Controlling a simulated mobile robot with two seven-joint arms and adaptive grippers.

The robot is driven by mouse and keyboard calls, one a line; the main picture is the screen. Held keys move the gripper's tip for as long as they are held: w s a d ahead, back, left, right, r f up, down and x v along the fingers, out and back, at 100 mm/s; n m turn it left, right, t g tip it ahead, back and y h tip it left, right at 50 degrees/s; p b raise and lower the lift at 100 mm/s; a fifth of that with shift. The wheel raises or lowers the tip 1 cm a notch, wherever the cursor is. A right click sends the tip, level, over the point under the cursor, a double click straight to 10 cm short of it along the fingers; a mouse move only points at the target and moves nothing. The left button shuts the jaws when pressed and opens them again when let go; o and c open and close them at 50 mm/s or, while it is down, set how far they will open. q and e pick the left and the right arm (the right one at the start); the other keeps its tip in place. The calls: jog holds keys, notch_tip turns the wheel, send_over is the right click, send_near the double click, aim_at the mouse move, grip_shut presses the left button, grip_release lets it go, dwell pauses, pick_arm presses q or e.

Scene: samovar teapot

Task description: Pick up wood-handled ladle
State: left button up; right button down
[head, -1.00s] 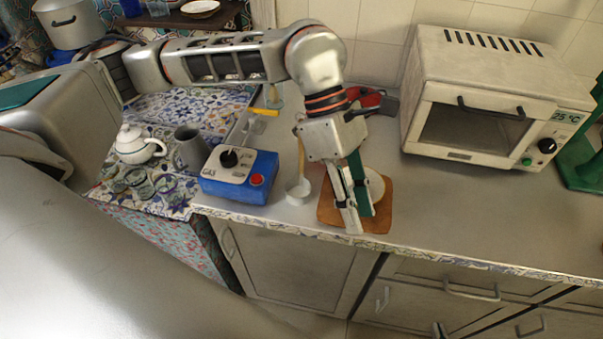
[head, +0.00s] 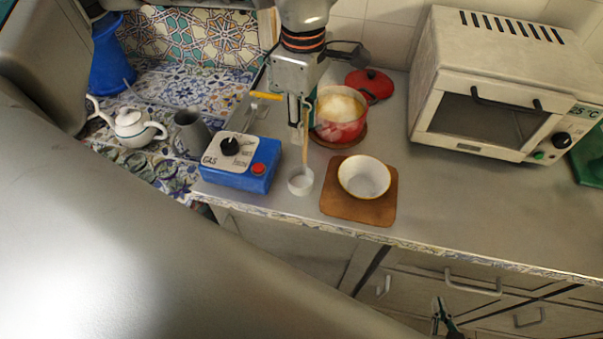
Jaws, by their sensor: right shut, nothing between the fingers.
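The wood-handled ladle stands on the counter, its pale cup (head: 300,181) down and its thin wooden handle (head: 306,140) rising upright. My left gripper (head: 297,116) points down at the upper part of the handle. Its fingers are seen nearly edge-on, so I cannot tell whether they are open or closed on the handle. My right gripper (head: 439,312) is low in the picture, in front of the drawers, shut and empty, far from the ladle.
A blue gas box (head: 238,176) stands left of the ladle. A white bowl (head: 364,177) sits on a wooden board (head: 357,208) to the right. Behind are a red pot (head: 341,131) and a red lid (head: 370,83). A toaster oven (head: 480,90) stands further right.

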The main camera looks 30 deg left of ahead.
aim_at(305, 160)
pick_arm(q)
jog(key=shift+w+d+f, duration=0.15)
jog(key=shift+f, duration=1.5)
grip_shut()
jog(key=shift+r, duration=0.15)
